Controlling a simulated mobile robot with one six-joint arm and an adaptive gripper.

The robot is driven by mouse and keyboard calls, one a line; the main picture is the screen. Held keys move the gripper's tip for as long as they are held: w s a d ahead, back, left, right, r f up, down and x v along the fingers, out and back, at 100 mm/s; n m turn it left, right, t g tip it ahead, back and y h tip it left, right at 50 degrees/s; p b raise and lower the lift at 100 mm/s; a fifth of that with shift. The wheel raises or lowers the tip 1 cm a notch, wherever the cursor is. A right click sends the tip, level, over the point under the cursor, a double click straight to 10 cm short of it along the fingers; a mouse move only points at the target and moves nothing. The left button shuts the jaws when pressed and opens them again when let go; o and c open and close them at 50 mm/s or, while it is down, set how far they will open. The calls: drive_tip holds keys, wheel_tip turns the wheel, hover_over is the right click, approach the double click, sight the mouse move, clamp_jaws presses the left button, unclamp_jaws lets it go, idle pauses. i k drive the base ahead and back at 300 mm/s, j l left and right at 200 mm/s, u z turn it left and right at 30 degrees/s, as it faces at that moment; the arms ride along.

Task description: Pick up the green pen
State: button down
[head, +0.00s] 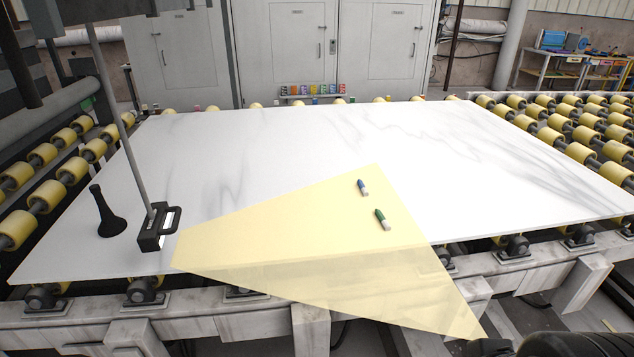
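The green pen (380,216) is short and thick, with a green body and a pale end. It lies on the yellow translucent area (290,225) over the white stone slab (240,150), right of the middle in the head view. A similar blue pen (363,188) lies a little behind it and to the left, apart from it. My gripper is not in view. A dark part at the bottom right corner looks like my own arm. Nothing touches or covers the green pen.
A black block with a handle and a tall pole (157,228) stands on the slab at left, beside a black flared object (108,214). Yellow rollers (570,138) flank the slab. Grey cabinets (290,50) stand behind. The slab around the pens is clear.

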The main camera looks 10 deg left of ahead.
sight(383, 221)
drive_tip(key=i+j+z, duration=0.2)
drive_tip(key=i, duration=0.3)
drive_tip(key=i+j+z, duration=0.2)
drive_tip(key=i, duration=0.3)
drive_tip(key=i+j+z, duration=0.25)
drive_tip(key=i, duration=0.25)
drive_tip(key=j, duration=0.15)
